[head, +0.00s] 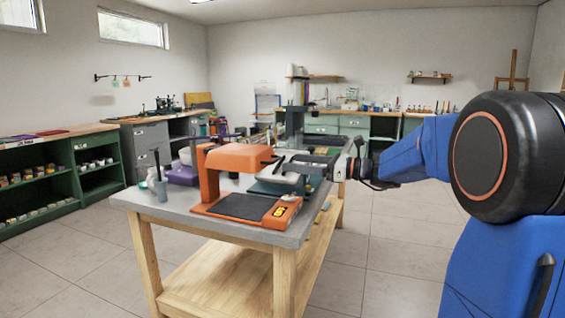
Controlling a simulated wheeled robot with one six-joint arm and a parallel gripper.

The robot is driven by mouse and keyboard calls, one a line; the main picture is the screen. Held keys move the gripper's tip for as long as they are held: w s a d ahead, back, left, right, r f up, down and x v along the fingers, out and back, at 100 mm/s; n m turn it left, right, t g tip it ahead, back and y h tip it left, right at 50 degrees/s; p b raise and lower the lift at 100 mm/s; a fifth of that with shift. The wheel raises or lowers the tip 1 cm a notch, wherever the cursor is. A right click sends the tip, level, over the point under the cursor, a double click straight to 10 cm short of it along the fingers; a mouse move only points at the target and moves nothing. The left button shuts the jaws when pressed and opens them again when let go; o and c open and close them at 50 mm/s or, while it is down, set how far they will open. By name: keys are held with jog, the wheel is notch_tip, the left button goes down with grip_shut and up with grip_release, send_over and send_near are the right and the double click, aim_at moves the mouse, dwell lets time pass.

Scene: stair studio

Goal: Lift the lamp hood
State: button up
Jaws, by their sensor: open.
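An orange lamp (207,180) stands on the grey worktop near its front. Its orange hood (240,157) is lowered and reaches right from the post, above a flat orange base with a dark pad (244,206). My gripper (288,164) comes in from the right at about hood height, with its dark fingers pointing left. It is open, and its fingertips are close to the hood's right end. I cannot tell whether they touch it. A grey and teal item behind the fingers is partly hidden.
The grey worktop (180,213) has wooden legs and a lower shelf. A cup with a tool (160,188) and a purple container (183,175) stand left of the lamp. Green cabinets (60,180) line the left wall. The tiled floor (400,260) at right is clear.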

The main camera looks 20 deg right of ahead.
aim_at(278, 159)
jog(key=shift+x, duration=2.75)
jog(key=c, duration=1.2)
jog(key=shift+r, duration=0.15)
